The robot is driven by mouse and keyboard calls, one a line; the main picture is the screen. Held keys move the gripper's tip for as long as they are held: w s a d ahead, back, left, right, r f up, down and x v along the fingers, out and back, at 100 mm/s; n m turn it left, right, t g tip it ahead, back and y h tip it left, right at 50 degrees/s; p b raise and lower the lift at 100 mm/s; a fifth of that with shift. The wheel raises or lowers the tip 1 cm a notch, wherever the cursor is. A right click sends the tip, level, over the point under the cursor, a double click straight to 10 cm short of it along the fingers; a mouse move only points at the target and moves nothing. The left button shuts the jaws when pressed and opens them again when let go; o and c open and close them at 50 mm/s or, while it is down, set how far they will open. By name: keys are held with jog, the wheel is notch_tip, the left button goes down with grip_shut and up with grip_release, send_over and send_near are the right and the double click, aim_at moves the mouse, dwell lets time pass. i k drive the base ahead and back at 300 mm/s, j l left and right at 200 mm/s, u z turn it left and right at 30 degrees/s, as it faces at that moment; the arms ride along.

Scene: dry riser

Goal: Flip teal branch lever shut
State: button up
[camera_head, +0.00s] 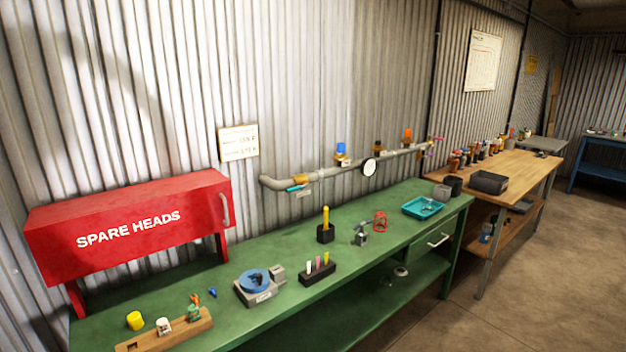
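A teal lever (297,187) shows low on the left part of the grey wall pipe (325,176), beside a brass fitting. It looks small and lies roughly along the pipe; its exact angle is hard to tell. A small tag with unreadable text hangs just below it. A blue-topped fitting (341,148) and an orange-topped one (408,135) stand on the pipe further right, with a round white gauge (369,167) between them. My gripper is not in view.
The green workbench (215,294) runs below the pipe. A red SPARE HEADS cabinet (135,222) stands at its left. On the bench are a blue round part (254,280), a black holder with a yellow tool (326,232), and a teal tray (423,208). The floor at right is clear.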

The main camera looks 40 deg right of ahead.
aim_at(296, 188)
jog(key=i+l+z, duration=0.45)
jog(key=i, duration=0.25)
jog(key=i+l+z, duration=0.25)
jog(key=i, duration=0.15)
